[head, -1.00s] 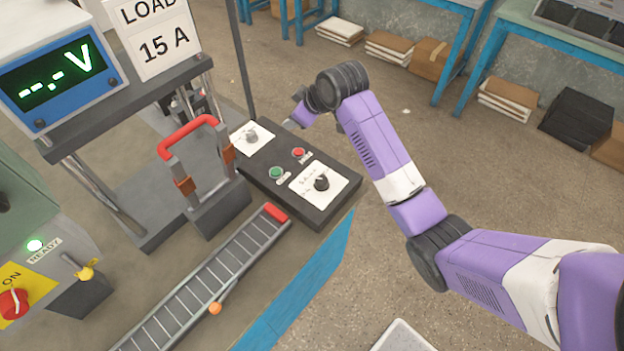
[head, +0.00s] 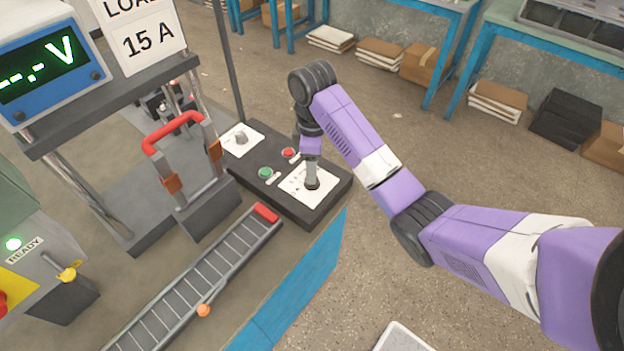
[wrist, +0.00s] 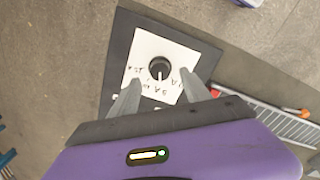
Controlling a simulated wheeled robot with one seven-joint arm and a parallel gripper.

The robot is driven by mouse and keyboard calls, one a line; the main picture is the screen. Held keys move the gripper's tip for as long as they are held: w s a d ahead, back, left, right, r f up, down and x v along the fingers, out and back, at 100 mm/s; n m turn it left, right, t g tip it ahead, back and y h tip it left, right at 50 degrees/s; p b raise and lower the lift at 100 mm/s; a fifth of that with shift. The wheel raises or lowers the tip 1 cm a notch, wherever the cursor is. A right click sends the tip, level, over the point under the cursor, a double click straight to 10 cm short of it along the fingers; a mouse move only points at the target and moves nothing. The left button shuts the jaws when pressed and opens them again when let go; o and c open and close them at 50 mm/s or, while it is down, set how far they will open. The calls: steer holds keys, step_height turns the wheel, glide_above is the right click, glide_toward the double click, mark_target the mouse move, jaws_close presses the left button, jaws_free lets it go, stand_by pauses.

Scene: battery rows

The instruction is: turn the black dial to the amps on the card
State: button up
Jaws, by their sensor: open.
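The black dial (wrist: 160,68) is round with a white pointer line, on a white marked plate (wrist: 147,47) at the near end of a dark control box (head: 338,186). In the wrist view its pointer is toward the gripper side; the plate's numbers are too small to read surely. My gripper (wrist: 158,88) is open, fingers apart, just short of the dial and on either side of its line. In the head view my gripper (head: 312,184) is over the dial and hides most of it. The card (head: 145,30) reads LOAD 15 A.
A ladder-like rail (head: 205,275) runs in front. The meter (head: 48,70) shows "--.- V".

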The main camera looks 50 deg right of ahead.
step_height(320, 180, down, 2)
steer(key=shift+b, duration=0.45)
steer(key=shift+f, duration=1.15)
steer(key=shift+p, duration=0.3)
jaws_close()
